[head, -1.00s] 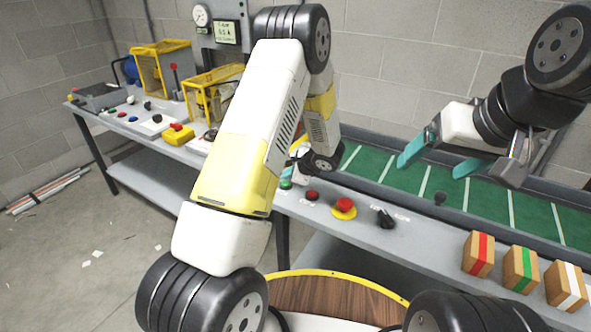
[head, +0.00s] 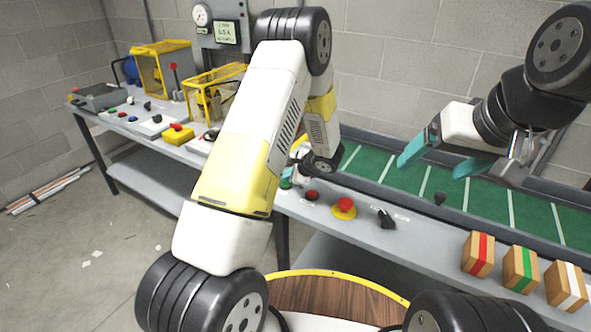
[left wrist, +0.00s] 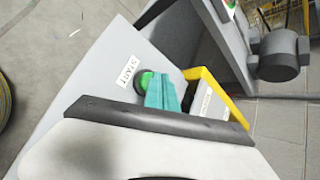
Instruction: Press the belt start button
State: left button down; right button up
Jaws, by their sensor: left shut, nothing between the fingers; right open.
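The green start button (left wrist: 147,79) shows in the left wrist view beside a white START label (left wrist: 127,70). Its green edge also shows in the head view (head: 286,183), at the near edge of the belt bench. My left gripper (left wrist: 162,92) is shut and empty, its teal fingers over the right part of the button. I cannot tell whether they press it. In the head view my left forearm and wrist hide most of this gripper. My right gripper (head: 432,160) is open and empty above the green belt (head: 400,188).
Right of the start button are a red button (head: 312,195), a red mushroom button on yellow (head: 344,207) and a black switch (head: 386,218). Several striped boxes (head: 478,254) stand at the bench's right. A yellow guard (left wrist: 213,90) is close to the left fingers.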

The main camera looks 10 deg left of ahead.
pick_arm(q)
jog(key=shift+f, duration=0.25)
dwell(0.3)
jog(key=shift+r, duration=0.5)
jog(key=shift+r, duration=3.05)
